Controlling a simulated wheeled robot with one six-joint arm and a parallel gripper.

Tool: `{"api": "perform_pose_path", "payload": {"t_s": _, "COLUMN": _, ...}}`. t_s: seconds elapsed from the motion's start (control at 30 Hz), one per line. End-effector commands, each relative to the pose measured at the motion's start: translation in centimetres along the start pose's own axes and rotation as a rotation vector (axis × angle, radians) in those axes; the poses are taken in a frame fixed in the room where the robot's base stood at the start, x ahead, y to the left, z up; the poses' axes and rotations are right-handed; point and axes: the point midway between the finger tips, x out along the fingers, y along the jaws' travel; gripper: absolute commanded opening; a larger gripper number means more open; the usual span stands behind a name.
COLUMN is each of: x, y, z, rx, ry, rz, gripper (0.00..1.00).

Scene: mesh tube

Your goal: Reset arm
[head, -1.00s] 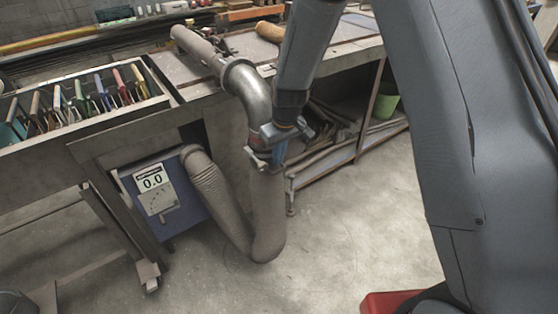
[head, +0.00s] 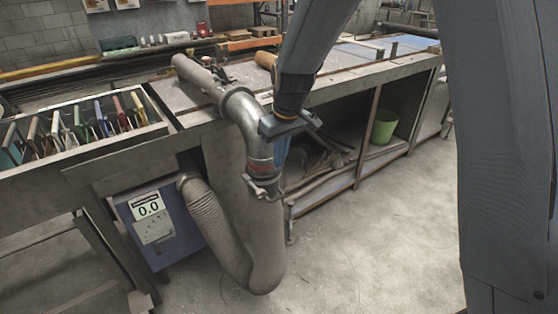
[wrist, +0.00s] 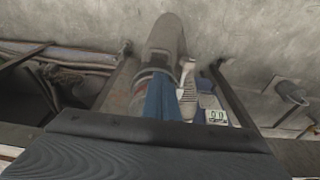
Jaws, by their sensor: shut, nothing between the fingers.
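My gripper (head: 280,162) hangs fingers down in the head view, in front of the metal elbow pipe (head: 245,108). Its blue fingers are shut with nothing between them; they also show together in the wrist view (wrist: 168,95). The ribbed mesh tube (head: 212,215) runs from the blue box with a "0.0" display (head: 148,207), bends near the floor and rises to a clamp (head: 263,187) at the elbow's lower end. The fingers overlap the elbow and clamp in the picture; I cannot tell whether they touch.
A workbench (head: 345,82) stretches across the back, with a shelf and a green bucket (head: 383,127) below. A tray of coloured-handled tools (head: 75,125) lies at the left. The concrete floor (head: 375,235) at the front right is clear.

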Motion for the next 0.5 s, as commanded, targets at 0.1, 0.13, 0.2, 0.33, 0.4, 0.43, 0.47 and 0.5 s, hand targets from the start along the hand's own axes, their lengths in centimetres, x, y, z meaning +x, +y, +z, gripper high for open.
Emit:
{"api": "perform_pose_path", "payload": {"t_s": 0.1, "x": 0.0, "y": 0.0, "z": 0.0, "rx": 0.0, "ry": 0.0, "rz": 0.0, "gripper": 0.0}}
{"api": "perform_pose_path", "payload": {"t_s": 0.13, "x": 0.0, "y": 0.0, "z": 0.1, "rx": 0.001, "ry": 0.0, "rz": 0.0, "gripper": 0.0}}
{"api": "perform_pose_path", "payload": {"t_s": 0.2, "x": -0.3, "y": 0.3, "z": 0.7, "rx": 0.015, "ry": -0.003, "rz": 0.002, "gripper": 0.0}}
{"api": "perform_pose_path", "payload": {"t_s": 0.33, "x": -1.7, "y": 1.7, "z": 5.0, "rx": 0.108, "ry": -0.024, "rz": 0.015, "gripper": 0.0}}
{"api": "perform_pose_path", "payload": {"t_s": 0.4, "x": -2.7, "y": 2.5, "z": 8.8, "rx": 0.188, "ry": -0.042, "rz": 0.025, "gripper": 0.0}}
{"api": "perform_pose_path", "payload": {"t_s": 0.43, "x": -3.2, "y": 2.9, "z": 10.6, "rx": 0.226, "ry": -0.05, "rz": 0.03, "gripper": 0.0}}
{"api": "perform_pose_path", "payload": {"t_s": 0.47, "x": -3.6, "y": 3.0, "z": 12.4, "rx": 0.263, "ry": -0.058, "rz": 0.035, "gripper": 0.0}}
{"api": "perform_pose_path", "payload": {"t_s": 0.5, "x": -4.1, "y": 3.2, "z": 14.8, "rx": 0.313, "ry": -0.068, "rz": 0.041, "gripper": 0.0}}
